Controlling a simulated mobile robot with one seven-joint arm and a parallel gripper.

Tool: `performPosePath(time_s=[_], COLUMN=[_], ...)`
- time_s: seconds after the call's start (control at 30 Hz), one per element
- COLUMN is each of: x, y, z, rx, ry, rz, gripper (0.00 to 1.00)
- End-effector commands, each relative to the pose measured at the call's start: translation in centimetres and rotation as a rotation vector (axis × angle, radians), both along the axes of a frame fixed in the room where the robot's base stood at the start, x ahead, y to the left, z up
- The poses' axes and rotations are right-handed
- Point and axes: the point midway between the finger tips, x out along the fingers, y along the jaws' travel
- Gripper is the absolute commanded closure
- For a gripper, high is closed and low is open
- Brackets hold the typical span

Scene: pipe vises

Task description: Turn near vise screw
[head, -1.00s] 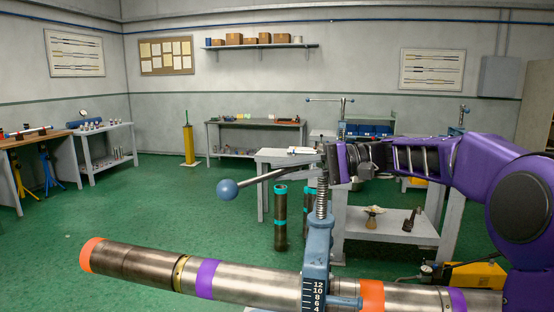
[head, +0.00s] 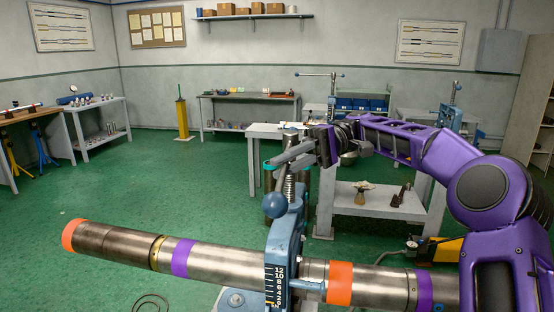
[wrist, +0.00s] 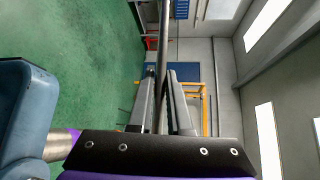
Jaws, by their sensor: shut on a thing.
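The near vise (head: 286,245) is a blue frame with a number scale, standing around a long metal pipe (head: 215,262). Its upright screw (head: 291,183) rises from the top. A blue ball (head: 275,205) marks the handle's near end; most of the bar is hidden behind my gripper. My gripper (head: 274,166) is at the top of the screw, its grey fingers pointing left. In the wrist view the dark handle bar (wrist: 164,35) runs between the two fingers (wrist: 160,75), and the gripper is shut on it. Part of the blue vise (wrist: 25,120) shows at the left there.
Dark pipes with teal bands (head: 272,190) stand just behind the vise. A grey bench (head: 385,195) stands behind my arm. Other blue vises (head: 333,90) (head: 447,115) are farther back. Open green floor (head: 150,190) lies to the left.

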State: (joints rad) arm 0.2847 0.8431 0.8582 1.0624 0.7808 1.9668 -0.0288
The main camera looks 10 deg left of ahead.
Motion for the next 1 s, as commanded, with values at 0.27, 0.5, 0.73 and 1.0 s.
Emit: performPosePath(time_s=[0.27,0.5,0.73,1.0], x=[0.0,-0.06,-0.06,-0.08], y=[-0.8,-1.0,-1.04,-1.03], z=[-0.53,-0.59,-0.66,-0.67], rx=[-0.008,-0.011,-0.014,-0.013], ry=[0.004,0.003,0.003,0.003], rz=[0.071,0.095,0.098,0.098], gripper=[1.0,1.0,1.0,0.65])
